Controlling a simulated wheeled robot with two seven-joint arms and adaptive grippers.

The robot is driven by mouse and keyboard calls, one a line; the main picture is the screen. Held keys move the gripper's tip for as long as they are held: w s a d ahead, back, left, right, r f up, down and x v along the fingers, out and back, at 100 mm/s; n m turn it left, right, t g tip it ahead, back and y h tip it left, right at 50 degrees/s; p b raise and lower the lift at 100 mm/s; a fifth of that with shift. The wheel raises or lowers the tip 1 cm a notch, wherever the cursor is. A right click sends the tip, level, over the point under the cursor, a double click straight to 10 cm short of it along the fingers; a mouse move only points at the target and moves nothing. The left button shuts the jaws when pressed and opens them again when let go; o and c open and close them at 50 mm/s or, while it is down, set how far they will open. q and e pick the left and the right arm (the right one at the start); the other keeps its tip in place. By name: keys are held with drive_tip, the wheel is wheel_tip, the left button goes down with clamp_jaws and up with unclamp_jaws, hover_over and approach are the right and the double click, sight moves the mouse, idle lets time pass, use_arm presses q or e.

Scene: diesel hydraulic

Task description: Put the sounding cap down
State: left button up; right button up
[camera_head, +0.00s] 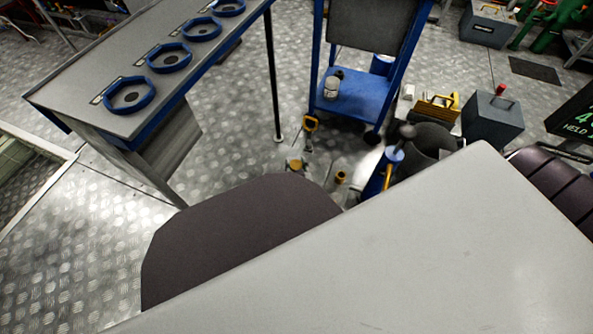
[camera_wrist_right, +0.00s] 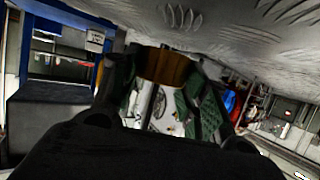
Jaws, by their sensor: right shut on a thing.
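In the right wrist view, my right gripper (camera_wrist_right: 162,82) is shut on a brownish-amber sounding cap (camera_wrist_right: 168,67), held between its dark fingertips. The cap's lower part is hidden by the gripper. In the head view I cannot make out the held cap for certain. A small brass-topped fitting (camera_head: 340,178) shows near the floor, just beyond the dark rounded edge in the foreground. My left gripper is in neither view.
A grey bench (camera_head: 75,85) with several blue octagonal rings stands at upper left. A blue cart (camera_head: 355,105) holds a white jar (camera_head: 331,88). Bare tread-plate floor (camera_head: 235,120) lies between bench and cart.

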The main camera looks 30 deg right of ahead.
wheel_tip(320, 180, down, 2)
drive_tip(key=shift+f+b, duration=0.2)
drive_tip(key=shift+b, duration=0.3)
drive_tip(key=shift+f, duration=0.1)
drive_tip(key=shift+f, duration=0.3)
drive_tip(key=shift+s+f, duration=0.2)
drive_tip(key=shift+f, duration=0.1)
drive_tip(key=o, duration=1)
drive_tip(key=shift+w+a+r, duration=0.1)
drive_tip(key=shift+a+r, duration=0.05)
drive_tip(key=shift+r, duration=0.05)
